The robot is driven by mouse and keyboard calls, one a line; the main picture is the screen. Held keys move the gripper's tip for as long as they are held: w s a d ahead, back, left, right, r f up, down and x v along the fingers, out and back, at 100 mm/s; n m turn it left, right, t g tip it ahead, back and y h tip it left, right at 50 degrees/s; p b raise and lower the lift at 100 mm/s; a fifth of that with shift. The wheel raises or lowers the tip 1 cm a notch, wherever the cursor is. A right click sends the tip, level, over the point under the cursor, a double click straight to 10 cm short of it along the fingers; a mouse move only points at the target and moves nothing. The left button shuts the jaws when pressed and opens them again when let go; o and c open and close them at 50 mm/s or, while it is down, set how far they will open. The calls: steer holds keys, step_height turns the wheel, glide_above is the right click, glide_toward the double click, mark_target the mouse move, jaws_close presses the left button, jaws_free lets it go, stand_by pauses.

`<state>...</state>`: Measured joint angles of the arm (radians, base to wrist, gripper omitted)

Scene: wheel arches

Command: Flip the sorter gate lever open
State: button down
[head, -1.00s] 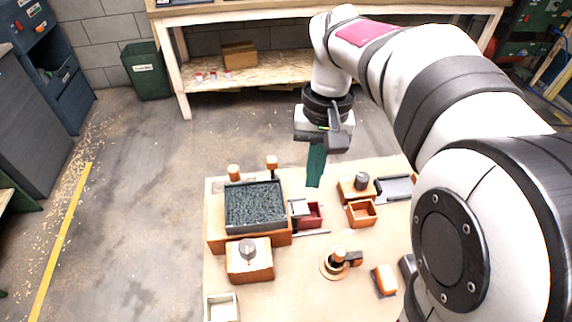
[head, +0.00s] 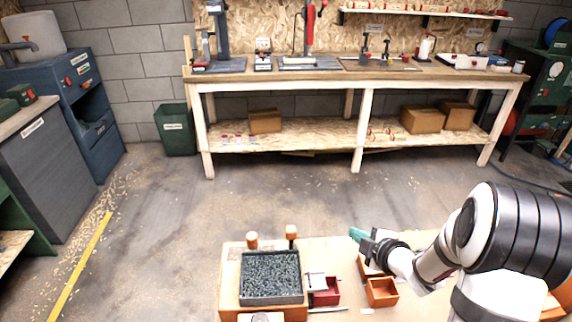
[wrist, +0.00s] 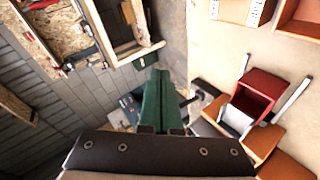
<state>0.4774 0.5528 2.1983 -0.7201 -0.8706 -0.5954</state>
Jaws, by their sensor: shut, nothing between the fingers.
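The sorter appears to be the wooden unit with a tray of dark pellets (head: 271,277) at the bottom of the head view. A small grey plate (head: 316,281) stands between the tray and a red bin (head: 328,291). The plate (wrist: 237,118) and red bin (wrist: 258,92) also show at the right of the wrist view. I cannot tell which part is the gate lever. My gripper (head: 356,235) has green fingers, shut and empty. It is above the board's back edge, right of the tray. The fingers (wrist: 157,78) also show in the wrist view.
Two wooden knobs (head: 252,240) (head: 291,232) stand behind the tray. An orange-brown open box (head: 381,292) is below my arm. The board's front part is out of the head view. A workbench (head: 355,78) stands behind, with open floor between.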

step_height(320, 180, down, 2)
steer(key=a+n+y, duration=0.2)
steer(key=n+y, duration=0.8)
glide_toward(296, 233)
steer(key=shift+h, duration=0.4)
steer(key=w+a, duration=0.1)
steer(key=a, duration=0.1)
steer(key=w+a+f, duration=0.1)
steer(key=a, duration=0.1)
steer(key=w+a, duration=0.1)
steer(key=a, duration=0.1)
steer(key=shift+w+a+f, duration=0.2)
steer(key=shift+w+a, duration=0.1)
steer(key=shift+a, duration=0.05)
steer(key=shift+w+r+m, duration=0.15)
steer(key=shift+w+m, duration=0.2)
steer(key=shift+w, duration=0.25)
steer(key=shift+w+r+m, duration=0.15)
steer(key=shift+w+m, duration=0.2)
steer(key=shift+w, duration=0.25)
